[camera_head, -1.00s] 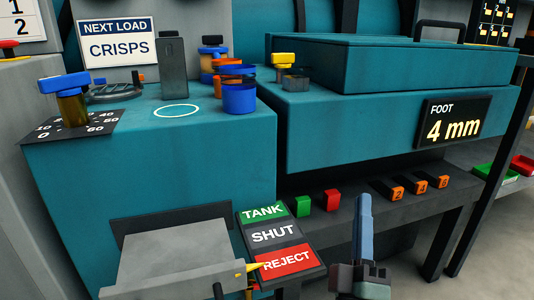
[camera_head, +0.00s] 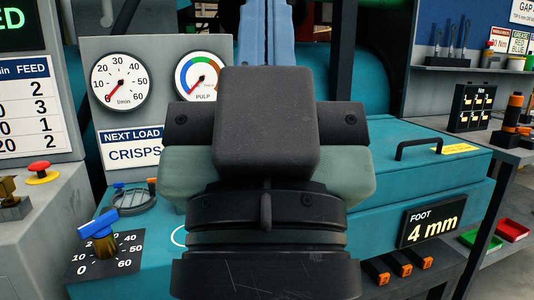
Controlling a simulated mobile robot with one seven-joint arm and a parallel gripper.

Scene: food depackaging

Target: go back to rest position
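My arm's dark wrist parts fill the middle of the head view, very close to the camera. A black block, a grey-green section and a black ringed joint show, with a blue link running up at the top. I cannot make out any fingertips, so whether my gripper is open or shut, or holds anything, does not show. The teal machine (camera_head: 400,222) stands behind my arm and is largely hidden. Its blue-handled valve (camera_head: 98,230) on the numbered dial plate shows at lower left.
Two gauges (camera_head: 124,83) and the NEXT LOAD CRISPS sign (camera_head: 133,148) stand at left. A red button (camera_head: 41,167) sits further left.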

